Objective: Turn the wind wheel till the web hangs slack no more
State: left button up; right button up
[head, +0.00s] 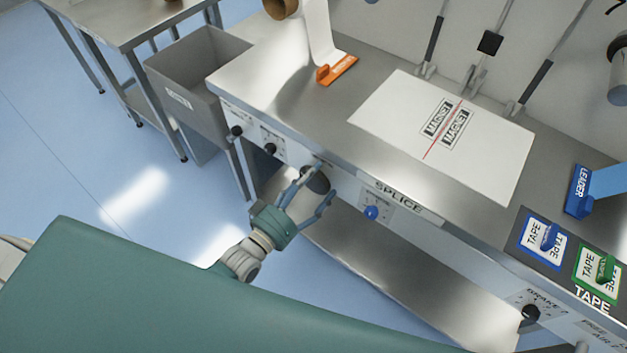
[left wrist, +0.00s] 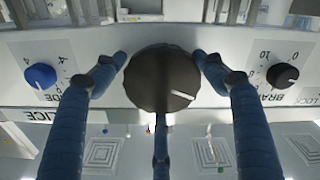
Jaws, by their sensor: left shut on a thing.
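The wind wheel is a dark round knob (left wrist: 160,78) with a white pointer mark, set in the machine's front face. My left gripper (head: 312,190) is at it, with its blue fingers (left wrist: 160,95) shut around the knob's sides. In the head view the knob (head: 316,181) is partly covered by the fingers. A white web (head: 318,35) comes down at the top of the head view to an orange clamp (head: 337,69) on the steel table. Its upper run is cut off by the picture edge, so its slack cannot be judged. My right gripper is not in view.
A blue knob (head: 371,213) and a black knob (head: 271,149) flank the wheel on the same face. A white magnet plate (head: 400,105) lies on the tabletop. A grey bin (head: 205,58) stands at the left end. Clear floor lies to the left.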

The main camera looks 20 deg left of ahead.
pick_arm(q)
jog(key=shift+s+d+f+m, duration=0.15)
jog(key=shift+s+f+m, duration=0.15)
jog(key=shift+f+m, duration=0.3)
jog(key=shift+f, duration=0.1)
jog(key=o, duration=1.1)
jog(key=shift+c, duration=0.2)
jog(key=shift+o, duration=0.2)
jog(key=shift+w, duration=0.2)
jog(key=shift+r, duration=0.3)
jog(key=v, duration=1.2)
jog(key=shift+r, duration=0.15)
